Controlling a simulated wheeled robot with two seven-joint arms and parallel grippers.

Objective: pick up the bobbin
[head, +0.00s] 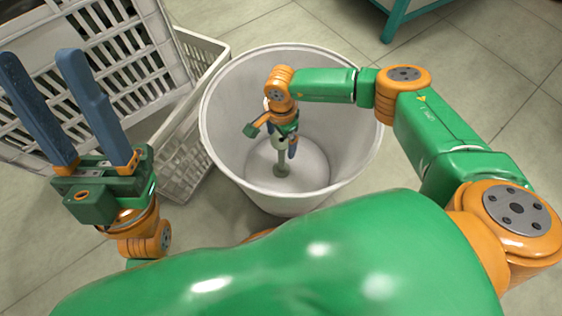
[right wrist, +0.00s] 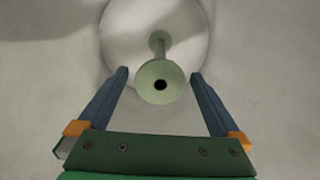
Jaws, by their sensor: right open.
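The bobbin (head: 282,169) is pale grey-green, with a thin stem and round flanges, and stands about upright on the floor of a deep white bin. In the right wrist view, its near flange (right wrist: 160,92) has a dark central hole, and the stem runs to a smaller-looking far flange. My right gripper (head: 287,148) reaches down into the bin over the bobbin. In the right wrist view my right gripper (right wrist: 160,73) is open, with the near flange showing between its blue fingers and a gap on both sides. My left gripper (head: 40,57) is open and empty, left of the bin.
The white round bin (head: 215,150) surrounds my right gripper with a tall wall. White slatted crates (head: 190,165) stand left of it, close to my left gripper. A green-framed piece of furniture (head: 395,22) is at the top right. Tiled floor (head: 330,25) is open behind the bin.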

